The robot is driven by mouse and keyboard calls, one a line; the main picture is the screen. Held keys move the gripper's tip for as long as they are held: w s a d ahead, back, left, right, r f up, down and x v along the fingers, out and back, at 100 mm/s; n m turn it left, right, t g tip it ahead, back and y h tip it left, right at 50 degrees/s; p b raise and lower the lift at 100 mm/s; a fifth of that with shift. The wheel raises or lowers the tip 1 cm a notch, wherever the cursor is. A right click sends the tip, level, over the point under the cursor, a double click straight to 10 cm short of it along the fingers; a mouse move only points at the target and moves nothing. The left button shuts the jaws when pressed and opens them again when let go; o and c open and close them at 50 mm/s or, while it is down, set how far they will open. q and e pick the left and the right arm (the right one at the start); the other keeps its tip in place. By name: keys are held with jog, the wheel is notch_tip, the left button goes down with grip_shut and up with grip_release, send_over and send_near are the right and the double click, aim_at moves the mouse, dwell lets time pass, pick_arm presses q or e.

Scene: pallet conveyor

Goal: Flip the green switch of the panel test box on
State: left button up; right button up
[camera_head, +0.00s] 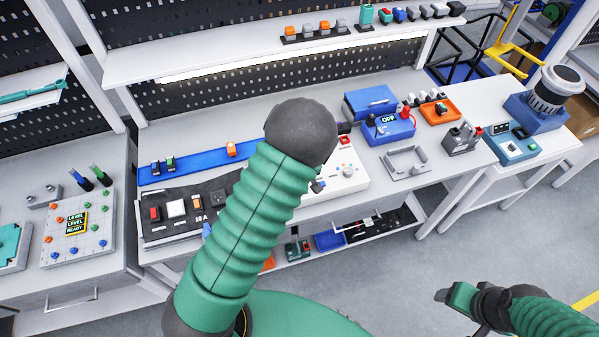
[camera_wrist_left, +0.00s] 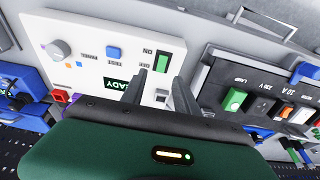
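The white panel test box (camera_head: 350,183) sits on the bench, partly hidden behind my left arm. In the left wrist view the box (camera_wrist_left: 84,28) shows a green switch (camera_wrist_left: 162,60) by an ON label, and a small display (camera_wrist_left: 115,84) reading READY. I cannot tell which way the switch is tipped. My left gripper (camera_wrist_left: 162,84) has its fingers apart with nothing between them, over the box near the green switch; contact cannot be told. In the head view my left arm mostly hides it. My right gripper (camera_head: 455,296) is at the lower right, away from the bench.
A black switch panel (camera_head: 178,229) stands left of the box in the head view; in the wrist view it shows another green switch (camera_wrist_left: 235,99), marked LAMP. A blue case (camera_head: 388,130) and grey fixture (camera_head: 406,162) are to the right. The floor in front is open.

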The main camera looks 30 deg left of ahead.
pick_arm(q)
jog(key=v, duration=1.2)
jog(key=shift+b, duration=0.35)
jog(key=shift+w+f, duration=0.1)
